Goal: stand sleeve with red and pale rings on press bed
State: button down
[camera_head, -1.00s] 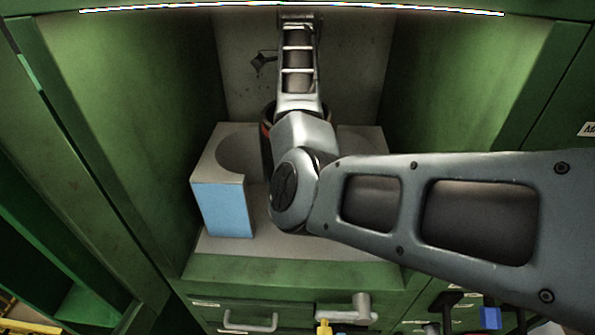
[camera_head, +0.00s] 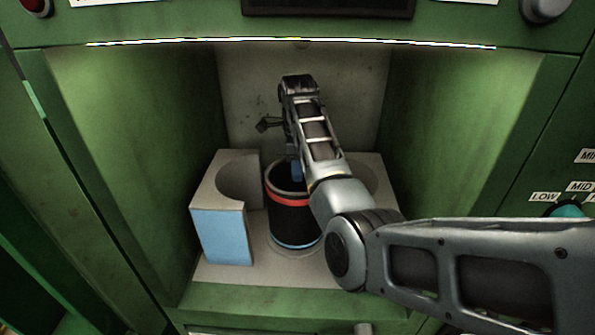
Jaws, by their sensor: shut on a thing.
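The black sleeve (camera_head: 291,219), with a red ring near its top and a pale ring near its bottom, is upright over the grey press bed (camera_head: 213,271). It is between the two grey curved blocks, above or on a round mark on the bed. I cannot tell whether its bottom touches the bed. My gripper (camera_head: 297,172) is at the sleeve's open top, shut on the sleeve. A small blue part of it shows at the rim, and my arm hides the rest of the jaws and the sleeve's right side.
A grey block with a blue front (camera_head: 221,237) stands close to the sleeve's left. Another grey block (camera_head: 371,174) is on the right, partly behind my arm. Green walls (camera_head: 135,150) enclose both sides. A lit edge (camera_head: 290,42) crosses above the opening.

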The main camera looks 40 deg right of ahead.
jog(key=shift+f, duration=0.3)
jog(key=c, duration=1.1)
grip_release()
jog(key=shift+f, duration=0.15)
jog(key=shift+c, duration=0.2)
notch_tip(320, 180, up, 7)
jog(key=shift+w+f, duration=0.15)
jog(key=shift+r, duration=2.75)
